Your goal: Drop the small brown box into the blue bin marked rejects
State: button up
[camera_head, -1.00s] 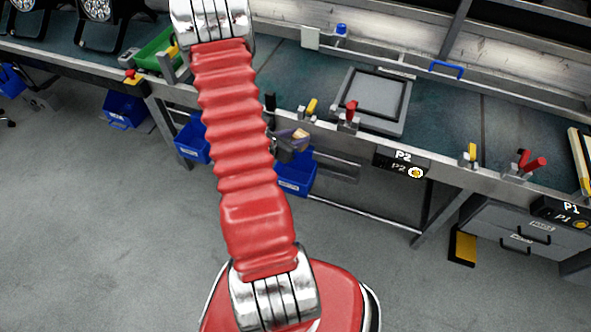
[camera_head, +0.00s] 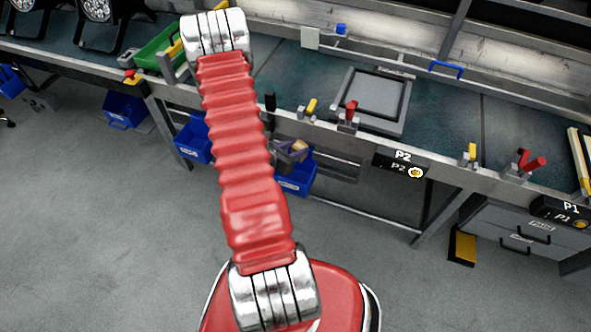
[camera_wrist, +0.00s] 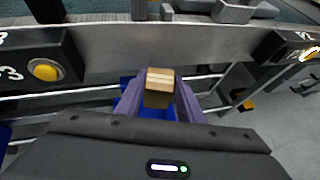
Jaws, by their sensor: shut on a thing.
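The small brown box (camera_wrist: 159,90) is held between the two fingers of my gripper (camera_wrist: 160,92) in the wrist view. It has a pale stripe across its top. In the head view the box (camera_head: 298,146) shows small at the tip of my gripper (camera_head: 290,152), partly behind my red arm. A blue bin (camera_head: 297,182) hangs under the bench, just below the gripper in the picture. In the wrist view a blue bin (camera_wrist: 152,112) shows behind and below the held box, mostly covered by the fingers. No rejects marking is readable on it.
Other blue bins (camera_head: 193,138) and (camera_head: 124,110) hang along the bench front to the left. The bench edge carries a P2 sign (camera_head: 402,162) with a yellow button. A metal rail runs below the bench. A drawer unit (camera_head: 520,228) stands at right.

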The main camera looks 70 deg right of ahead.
jog(key=shift+f, duration=0.1)
jog(key=o, duration=1.1)
jog(key=shift+o, duration=0.2)
jog(key=v, duration=1.3)
jog(key=shift+a, duration=0.4)
